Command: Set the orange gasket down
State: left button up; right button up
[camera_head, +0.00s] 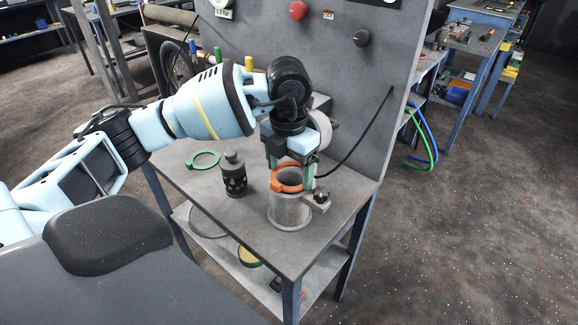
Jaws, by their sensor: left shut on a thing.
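The orange gasket (276,185) is a ring at the top of a grey metal cylinder (290,212) on the workbench. My left gripper (291,174) points down over the cylinder and is shut on the orange gasket. The gasket lies around or just above the cylinder's rim; I cannot tell whether it touches. Part of the ring is hidden by my fingers. My right gripper is not in view.
A clamp knob (321,195) sits at the cylinder's right. A grey panel (345,110) rises behind.

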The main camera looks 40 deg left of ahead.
pick_arm(q)
jog(key=o, duration=0.6)
jog(key=shift+s+f, duration=0.15)
jog(key=shift+f, duration=0.15)
jog(key=shift+o, duration=0.5)
jog(key=shift+f, duration=0.1)
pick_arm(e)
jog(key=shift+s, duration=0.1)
pick_arm(q)
notch_tip(320, 180, up, 14)
jog(key=p, duration=0.1)
jog(key=shift+f, duration=0.2)
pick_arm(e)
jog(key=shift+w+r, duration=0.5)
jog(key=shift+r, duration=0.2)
